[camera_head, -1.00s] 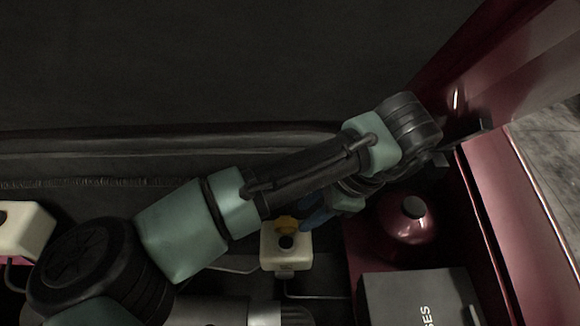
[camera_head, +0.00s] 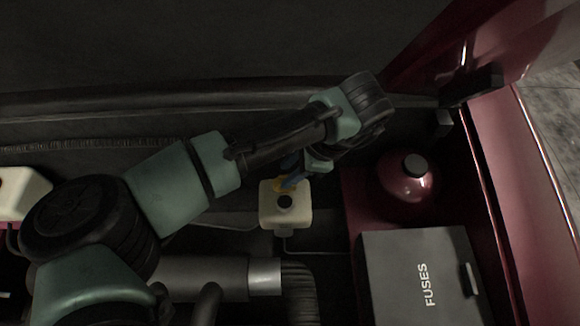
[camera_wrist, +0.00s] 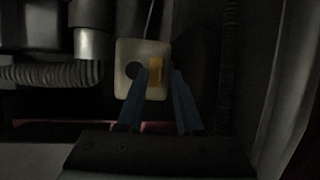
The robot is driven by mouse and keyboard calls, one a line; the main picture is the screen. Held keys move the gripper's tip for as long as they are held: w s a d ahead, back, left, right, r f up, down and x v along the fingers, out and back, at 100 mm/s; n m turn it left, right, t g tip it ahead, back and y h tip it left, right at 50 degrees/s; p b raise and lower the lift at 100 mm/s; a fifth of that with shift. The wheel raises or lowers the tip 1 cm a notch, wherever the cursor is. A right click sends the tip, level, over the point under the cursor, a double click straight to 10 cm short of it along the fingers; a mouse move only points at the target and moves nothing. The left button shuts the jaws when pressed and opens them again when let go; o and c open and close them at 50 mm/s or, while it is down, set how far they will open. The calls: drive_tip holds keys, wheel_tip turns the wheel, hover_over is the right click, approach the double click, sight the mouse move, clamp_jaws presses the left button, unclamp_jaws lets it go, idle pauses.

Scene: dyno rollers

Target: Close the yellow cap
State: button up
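The yellow cap (camera_head: 277,184) stands open at the far edge of a cream-white reservoir (camera_head: 286,216). The reservoir's dark round opening (camera_head: 285,202) is uncovered. In the wrist view the yellow cap (camera_wrist: 155,72) looks edge-on, beside the opening (camera_wrist: 133,70) on the reservoir (camera_wrist: 125,48). My gripper (camera_wrist: 160,74) is open, with its blue fingers apart. In that view the cap lies between the fingertips, nearer the left one; I cannot tell whether they touch. In the head view my gripper (camera_head: 292,178) is at the cap and partly hides it.
A dark box marked FUSES (camera_head: 415,275) and a dark red round vessel with a grey cap (camera_head: 405,178) stand right of the reservoir. A metal pipe with a ribbed hose (camera_head: 265,278) runs in front. A red body panel (camera_head: 510,190) bounds the right side.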

clamp_jaws()
idle(1.4)
